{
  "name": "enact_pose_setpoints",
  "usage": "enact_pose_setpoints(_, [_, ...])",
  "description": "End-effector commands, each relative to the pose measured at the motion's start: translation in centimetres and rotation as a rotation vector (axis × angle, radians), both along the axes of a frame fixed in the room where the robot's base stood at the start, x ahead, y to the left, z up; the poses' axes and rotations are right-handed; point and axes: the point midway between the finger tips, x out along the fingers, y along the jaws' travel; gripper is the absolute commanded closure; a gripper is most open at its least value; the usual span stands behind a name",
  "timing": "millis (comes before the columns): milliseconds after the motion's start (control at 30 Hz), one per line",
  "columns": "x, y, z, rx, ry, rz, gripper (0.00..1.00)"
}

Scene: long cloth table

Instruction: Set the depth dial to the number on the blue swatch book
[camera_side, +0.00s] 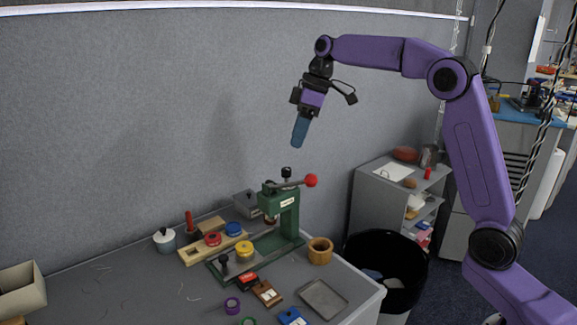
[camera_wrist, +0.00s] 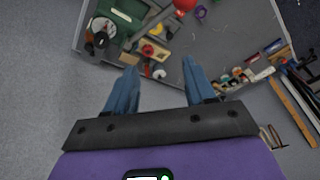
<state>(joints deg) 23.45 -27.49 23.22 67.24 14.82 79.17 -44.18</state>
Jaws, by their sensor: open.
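A green press (camera_side: 284,212) stands on the table, with a black knob (camera_side: 286,172) on top and a red-balled lever (camera_side: 311,180). In the wrist view the press's green body (camera_wrist: 122,10) is at the top left, with a pale round dial and dark knob (camera_wrist: 100,32) beside it; its marks are unreadable. The blue swatch book (camera_side: 292,316) lies at the front table edge, partly cut off; its number is unreadable here. My gripper (camera_side: 298,146) hangs above the press, clear of it. Its two blue fingers are apart and empty in the wrist view (camera_wrist: 159,66).
Brown (camera_side: 267,293) and red-black (camera_side: 246,281) swatch books lie before the press. A wooden cup (camera_side: 320,251) and grey tray (camera_side: 323,299) are to the right. A wooden rack (camera_side: 205,252) stands left. The grey partition (camera_side: 130,130) rises behind. Air around my gripper is clear.

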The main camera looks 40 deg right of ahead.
Motion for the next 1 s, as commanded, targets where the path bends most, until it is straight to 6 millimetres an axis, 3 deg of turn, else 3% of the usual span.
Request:
enact_pose_setpoints(33, [1.4,-1.6,0.3,0.006,-0.016,-0.014,0.46])
enact_pose_setpoints(200, [4.3,-6.2,1.3,0.017,-0.065,-0.032,0.46])
enact_pose_setpoints(400, [5.5,-9.4,1.8,0.018,-0.099,-0.04,0.46])
enact_pose_setpoints(667, [6.1,-9.4,0.3,0.019,-0.1,-0.04,0.46])
enact_pose_setpoints(1000, [7.7,-7.7,-5.4,0.019,-0.098,-0.042,0.46])
